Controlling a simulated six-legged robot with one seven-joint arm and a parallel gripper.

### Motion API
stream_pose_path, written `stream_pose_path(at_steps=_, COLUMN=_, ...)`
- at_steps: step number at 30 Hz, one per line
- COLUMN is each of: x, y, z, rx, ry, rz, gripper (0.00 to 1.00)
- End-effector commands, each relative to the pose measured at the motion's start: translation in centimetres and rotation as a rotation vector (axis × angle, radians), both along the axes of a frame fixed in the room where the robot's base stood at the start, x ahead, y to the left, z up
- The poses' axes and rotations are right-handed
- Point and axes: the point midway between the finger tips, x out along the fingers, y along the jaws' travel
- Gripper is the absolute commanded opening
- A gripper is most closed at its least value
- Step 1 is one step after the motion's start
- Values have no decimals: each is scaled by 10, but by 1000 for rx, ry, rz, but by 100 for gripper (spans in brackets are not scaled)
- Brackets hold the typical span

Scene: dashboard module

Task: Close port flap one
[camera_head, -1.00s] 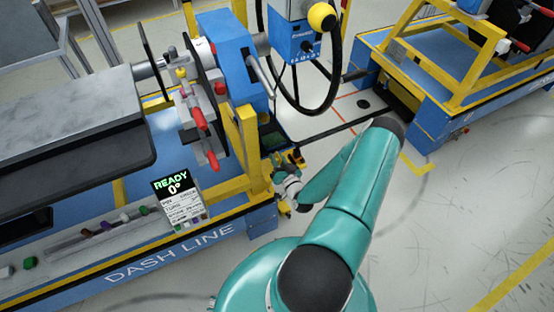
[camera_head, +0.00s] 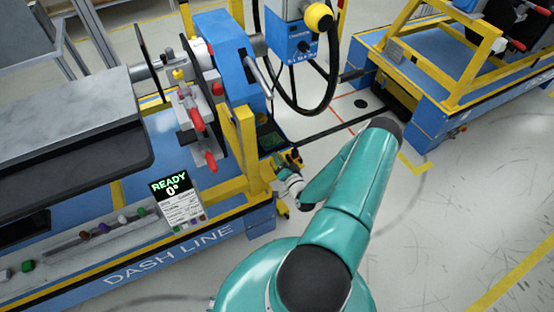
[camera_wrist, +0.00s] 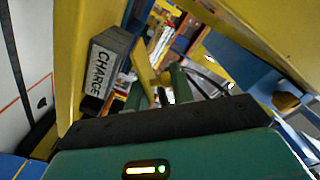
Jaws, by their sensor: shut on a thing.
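My gripper shows in the wrist view (camera_wrist: 158,92) with two dark green fingers close around a narrow yellow piece (camera_wrist: 146,75). I cannot tell for sure that this piece is port flap one. A grey block marked CHARGE (camera_wrist: 102,70) stands just left of the fingers. In the head view my arm reaches down to the right end of the blue and yellow dash line station (camera_head: 170,250). There my wrist (camera_head: 290,183) is small beside the yellow post, and the fingertips and what they hold are too small to make out.
A yellow post (camera_head: 247,150) rises just left of my wrist. A display reading READY 0° (camera_head: 175,195) stands on the station's front. A hanging blue box (camera_head: 293,42) with a black cable loop is above. Open floor (camera_head: 450,230) lies to the right.

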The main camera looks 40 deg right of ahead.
Motion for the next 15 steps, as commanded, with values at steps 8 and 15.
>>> stream_pose_path(at_steps=8, x=-3, y=-7, z=-7, rx=201, ry=-59, rz=0, gripper=1)
stream_pose_path(at_steps=15, x=-4, y=-10, z=-10, rx=309, ry=-91, rz=0, gripper=1)
